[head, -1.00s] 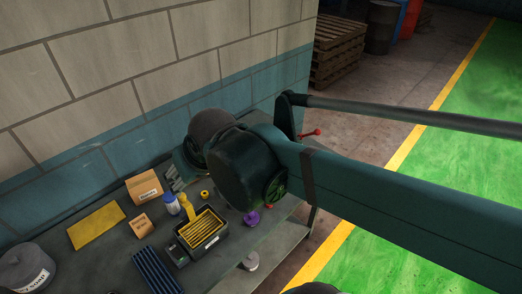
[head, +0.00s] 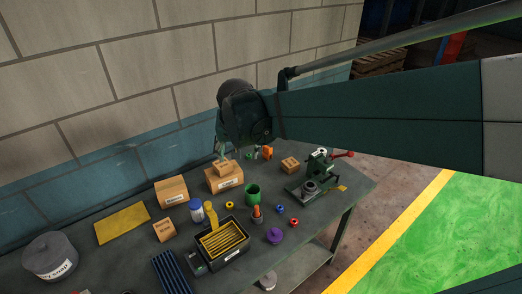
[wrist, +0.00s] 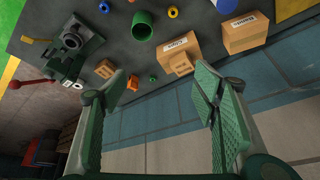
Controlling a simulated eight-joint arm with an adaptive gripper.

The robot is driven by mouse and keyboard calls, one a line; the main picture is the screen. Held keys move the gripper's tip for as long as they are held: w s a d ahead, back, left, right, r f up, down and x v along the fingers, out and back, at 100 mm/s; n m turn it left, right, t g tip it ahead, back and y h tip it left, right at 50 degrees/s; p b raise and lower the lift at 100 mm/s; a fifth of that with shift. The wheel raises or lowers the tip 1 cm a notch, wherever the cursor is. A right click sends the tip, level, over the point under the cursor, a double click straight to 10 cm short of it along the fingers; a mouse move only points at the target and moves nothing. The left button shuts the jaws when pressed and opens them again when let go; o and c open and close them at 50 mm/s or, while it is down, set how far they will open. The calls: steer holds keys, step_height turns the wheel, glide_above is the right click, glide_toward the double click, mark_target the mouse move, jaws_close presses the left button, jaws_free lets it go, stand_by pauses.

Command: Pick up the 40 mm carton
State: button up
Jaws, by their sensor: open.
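Several brown cartons lie on the bench; I cannot read which is the 40 mm one. A small carton (head: 222,168) sits on a larger labelled carton (head: 224,184); in the wrist view the small one (wrist: 181,65) is ahead of the fingers. Another small carton (head: 290,165) stands alone to the right; it also shows in the wrist view (wrist: 105,69). A third small carton (head: 164,230) lies at the left. My gripper (wrist: 160,78) is open and empty, apart from the cartons. In the head view my arm partly hides it.
A larger carton (head: 171,192) stands at the left. A green cup (head: 252,194), a black bin (head: 223,242), a white-and-blue bottle (head: 196,211) and a purple knob (head: 275,236) stand in front. A machine with a red handle (head: 312,178) is at the right; the wall is behind.

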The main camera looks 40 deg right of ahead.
steer(key=w+d+f+m+g+b, duration=0.15)
steer(key=w+d+f+m, duration=0.35)
steer(key=d, duration=0.5)
steer(key=m+g+h+b, duration=0.2)
steer(key=m+g, duration=0.2)
steer(key=m, duration=0.2)
glide_toward(291, 162)
steer(key=shift+s+d+f+t, duration=0.1)
steer(key=shift+s+f+t, duration=0.05)
steer(key=shift+f, duration=0.3)
steer(key=shift+s+d+f+t, duration=0.1)
steer(key=shift+s+f, duration=0.05)
steer(key=shift+f, duration=0.3)
steer(key=shift+d+f+m, duration=0.2)
steer(key=shift+f+m, duration=0.05)
steer(key=shift+m, duration=0.05)
steer(key=shift+x, duration=1.3)
steer(key=shift+x, duration=2.6)
